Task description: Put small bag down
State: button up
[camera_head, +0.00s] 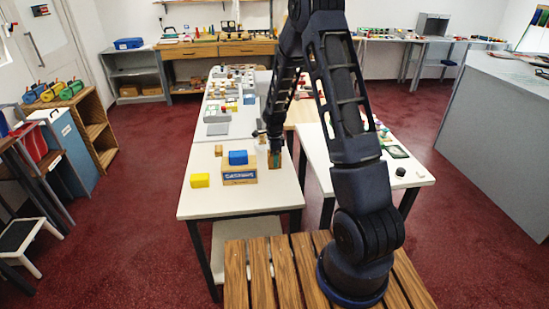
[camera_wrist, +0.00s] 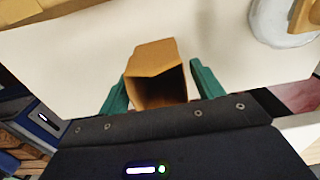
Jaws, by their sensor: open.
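The small bag (camera_wrist: 155,58) is brown, and its open dark mouth faces the wrist camera. It sits between the two green fingers of my gripper (camera_wrist: 158,82), over the white tabletop (camera_wrist: 60,60). The fingers are apart, one on each side of the bag; any slight contact is hard to judge. In the head view my gripper (camera_head: 275,157) is at the right edge of the near white table (camera_head: 230,205). The bag is small and partly hidden there.
A lettered box (camera_head: 239,176) with a blue block (camera_head: 238,157) on top stands left of my gripper. The table's front is clear. A white round thing (camera_wrist: 285,22) lies nearby in the wrist view.

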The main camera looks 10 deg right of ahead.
jog(key=s+d+r+n+t, duration=0.1)
jog(key=s+d+r+n, duration=0.1)
jog(key=r, duration=0.9)
jog(key=s+d+r+n, duration=0.1)
jog(key=s+d+r, duration=0.15)
jog(key=r, duration=0.85)
jog(key=s+d+r+n+t, duration=0.1)
jog(key=s+d+r+n, duration=0.35)
jog(key=s+r, duration=0.35)
jog(key=s+d+r+n+t, duration=0.1)
jog(key=s+d+r+n, duration=0.3)
jog(key=s, duration=0.7)
jog(key=s+r+n+t, duration=0.1)
jog(key=s+r+n, duration=0.1)
jog(key=s+n, duration=0.4)
jog(key=shift+s+d+r+t, duration=0.35)
jog(key=shift+s+d, duration=0.1)
jog(key=shift+s, duration=2.1)
jog(key=shift+n, duration=0.25)
